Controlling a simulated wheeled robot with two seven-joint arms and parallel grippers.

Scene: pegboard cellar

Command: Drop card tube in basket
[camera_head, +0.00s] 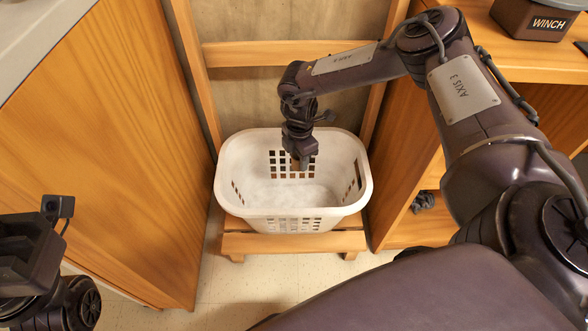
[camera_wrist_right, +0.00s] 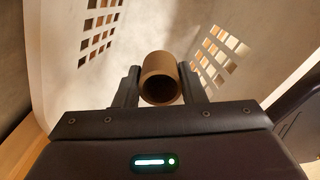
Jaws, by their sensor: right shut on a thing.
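A brown card tube (camera_wrist_right: 158,78) shows in the right wrist view, with its open end towards the camera. My right gripper (camera_wrist_right: 158,86) is shut on it, one finger on each side. In the head view my right gripper (camera_head: 302,160) points down over the white basket (camera_head: 227,181), within its rim outline. The tube is mostly hidden behind the gripper there. The basket has square holes in its walls, and its floor looks bare. Its wall also shows in the right wrist view (camera_wrist_right: 48,60). Part of my left arm shows at the lower left of the head view, but its fingertips do not.
The basket stands on a low wooden stand (camera_head: 262,243). A wooden cabinet (camera_head: 120,150) is close on the left and a wooden shelf unit (camera_head: 408,185) on the right. A box marked WINCH (camera_head: 536,18) sits at the top right. Pale floor shows in front.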

